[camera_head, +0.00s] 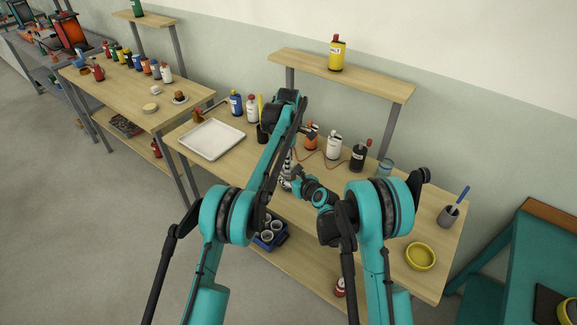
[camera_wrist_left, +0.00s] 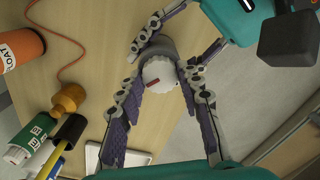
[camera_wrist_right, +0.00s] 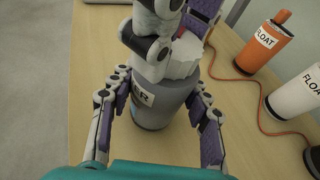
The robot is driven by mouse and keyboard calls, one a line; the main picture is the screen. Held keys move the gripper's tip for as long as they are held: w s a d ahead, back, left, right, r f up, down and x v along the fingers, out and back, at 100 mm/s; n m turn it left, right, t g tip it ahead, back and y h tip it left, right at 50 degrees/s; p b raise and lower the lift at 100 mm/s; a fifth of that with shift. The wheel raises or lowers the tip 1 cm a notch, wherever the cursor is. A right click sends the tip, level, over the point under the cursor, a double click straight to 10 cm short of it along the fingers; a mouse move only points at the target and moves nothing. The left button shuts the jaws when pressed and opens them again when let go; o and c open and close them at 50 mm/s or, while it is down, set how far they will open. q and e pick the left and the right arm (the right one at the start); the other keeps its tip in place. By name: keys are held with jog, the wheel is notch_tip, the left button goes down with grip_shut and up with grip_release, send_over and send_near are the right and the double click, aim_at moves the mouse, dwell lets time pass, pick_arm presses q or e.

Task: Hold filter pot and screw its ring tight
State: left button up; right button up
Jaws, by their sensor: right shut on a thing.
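The grey filter pot (camera_wrist_right: 158,108) stands upright on the wooden table, its label partly hidden. My right gripper (camera_wrist_right: 155,112) is shut around its body from two sides. The pale ribbed ring (camera_wrist_right: 182,66) sits on top of the pot. In the left wrist view the ring (camera_wrist_left: 160,73) shows white with a small red mark. My left gripper (camera_wrist_left: 162,84) points down from above, its fingers apart on either side of the ring with small gaps visible. In the head view my left gripper (camera_head: 288,163) and arms hide most of the pot.
Orange (camera_wrist_right: 264,44) and white (camera_wrist_right: 297,95) FLOAT bottles stand close by with a thin orange cord on the table. A white tray (camera_head: 212,138) lies at the left, a yellow bowl (camera_head: 421,256) at the right. A shelf (camera_head: 345,75) overhangs the back.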

pick_arm(q)
jog(key=shift+c, duration=0.4)
jog(key=m, duration=0.4)
jog(key=shift+m, duration=0.3)
jog(key=m, duration=0.5)
jog(key=o, duration=0.7)
jog(key=n, duration=0.9)
jog(key=shift+n, duration=0.3)
